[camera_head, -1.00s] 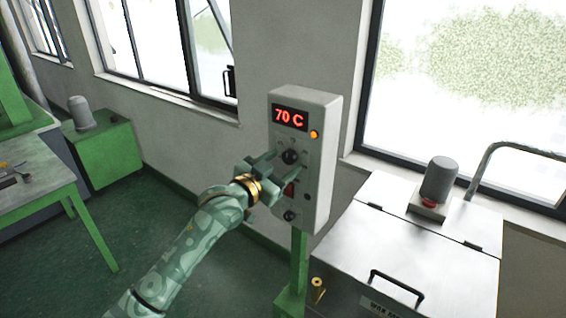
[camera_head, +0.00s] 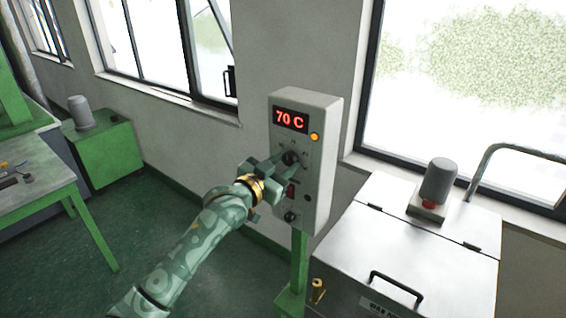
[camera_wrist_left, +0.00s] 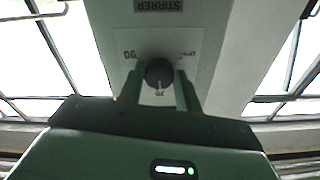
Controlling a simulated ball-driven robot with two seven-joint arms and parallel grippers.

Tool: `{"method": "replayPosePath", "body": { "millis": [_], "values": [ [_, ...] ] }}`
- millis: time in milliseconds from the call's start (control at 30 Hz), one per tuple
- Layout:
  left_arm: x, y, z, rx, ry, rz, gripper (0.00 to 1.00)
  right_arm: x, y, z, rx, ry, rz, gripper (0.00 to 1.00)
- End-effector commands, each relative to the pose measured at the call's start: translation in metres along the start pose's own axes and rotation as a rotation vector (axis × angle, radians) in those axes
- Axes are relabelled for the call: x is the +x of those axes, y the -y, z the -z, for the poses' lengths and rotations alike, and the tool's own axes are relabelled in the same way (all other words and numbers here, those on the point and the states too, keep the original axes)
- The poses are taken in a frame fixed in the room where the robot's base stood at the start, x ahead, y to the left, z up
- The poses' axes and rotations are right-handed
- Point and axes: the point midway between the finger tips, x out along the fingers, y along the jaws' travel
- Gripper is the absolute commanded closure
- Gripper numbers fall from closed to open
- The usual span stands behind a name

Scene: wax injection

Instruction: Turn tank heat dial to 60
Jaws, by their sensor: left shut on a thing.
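The grey control box (camera_head: 332,120) stands on a green post, and its red display (camera_head: 291,118) reads 70 C. The black tank heat dial (camera_head: 290,158) is below the display, partly covered by my fingers. In the left wrist view the dial (camera_wrist_left: 159,72) shows upside down, with its white mark toward the number at the bottom, which looks like 70. My left gripper (camera_head: 287,164) is shut on the dial, one finger on each side; its fingers also show in the left wrist view (camera_wrist_left: 160,92). My right gripper is not in view.
An orange lamp (camera_head: 314,137), a red switch (camera_head: 291,190) and a lower black knob (camera_head: 290,217) are on the box close to my gripper. A metal tank (camera_head: 400,235) with a lid motor (camera_head: 438,180) stands at the right. A worktable (camera_head: 40,200) is at the left.

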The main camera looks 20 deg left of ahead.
Motion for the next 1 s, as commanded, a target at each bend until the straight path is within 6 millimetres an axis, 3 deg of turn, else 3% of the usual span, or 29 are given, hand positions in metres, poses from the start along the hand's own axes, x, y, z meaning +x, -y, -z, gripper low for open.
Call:
{"method": "replayPosePath", "body": {
  "millis": [500,1000],
  "values": [
    [0.0,-0.001,0.004,-0.418,0.006,0.0,0.89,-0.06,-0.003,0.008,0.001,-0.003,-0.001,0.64],
    [0.0,-0.003,0.002,-0.831,0.004,0.001,0.89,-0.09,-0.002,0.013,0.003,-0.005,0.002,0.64]
  ]
}}
